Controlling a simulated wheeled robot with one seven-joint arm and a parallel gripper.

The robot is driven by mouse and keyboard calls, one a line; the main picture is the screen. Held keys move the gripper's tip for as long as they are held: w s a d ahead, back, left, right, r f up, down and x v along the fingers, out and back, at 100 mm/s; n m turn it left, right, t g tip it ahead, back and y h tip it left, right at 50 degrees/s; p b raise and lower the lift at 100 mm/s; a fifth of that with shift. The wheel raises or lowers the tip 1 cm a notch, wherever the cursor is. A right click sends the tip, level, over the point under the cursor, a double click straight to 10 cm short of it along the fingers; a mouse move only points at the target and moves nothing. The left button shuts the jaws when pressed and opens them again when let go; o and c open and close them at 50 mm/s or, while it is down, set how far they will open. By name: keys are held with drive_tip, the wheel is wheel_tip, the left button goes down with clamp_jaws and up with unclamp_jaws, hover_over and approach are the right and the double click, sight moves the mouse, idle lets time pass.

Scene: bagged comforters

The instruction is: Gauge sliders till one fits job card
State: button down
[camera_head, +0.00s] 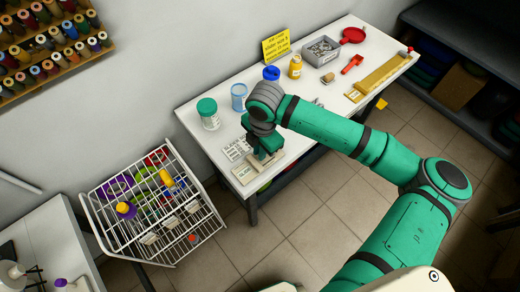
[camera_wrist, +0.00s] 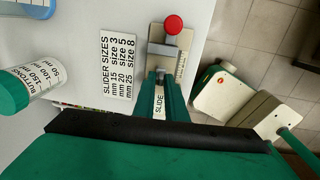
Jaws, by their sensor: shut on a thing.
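My gripper (camera_wrist: 163,82) is low over the near end of the white table, over the slider gauge (camera_head: 277,168). Its fingers are shut on a small grey piece, probably a slider, mostly hidden between the tips. In the wrist view the gauge (camera_wrist: 182,62) has a pale base, a grey jaw and a red knob (camera_wrist: 173,24). A label reading "SLIDE" shows between the fingers. The slider sizes card (camera_wrist: 118,62) lies beside the gauge, listing 15, 20 and 25 mm as sizes 3, 5 and 8. The yellow job card (camera_head: 276,45) stands at the back, its text too small to read surely.
A grey bin (camera_head: 321,50) of small parts, a yellow bottle (camera_head: 295,67) and lidded jars (camera_head: 208,115) line the back. A wire basket (camera_head: 155,207) stands left of the table.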

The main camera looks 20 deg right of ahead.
drive_tip(key=shift+f, duration=0.35)
drive_tip(key=c, duration=1.1)
unclamp_jaws()
drive_tip(key=shift+r, duration=0.1)
drive_tip(key=shift+s+d+r, duration=0.1)
drive_tip(key=shift+s+r, duration=0.05)
drive_tip(key=shift+r, duration=3.3)
drive_tip(key=r, duration=1)
drive_tip(key=shift+s+d+r, duration=0.15)
drive_tip(key=shift+s+r, duration=0.2)
drive_tip(key=shift+s, duration=0.05)
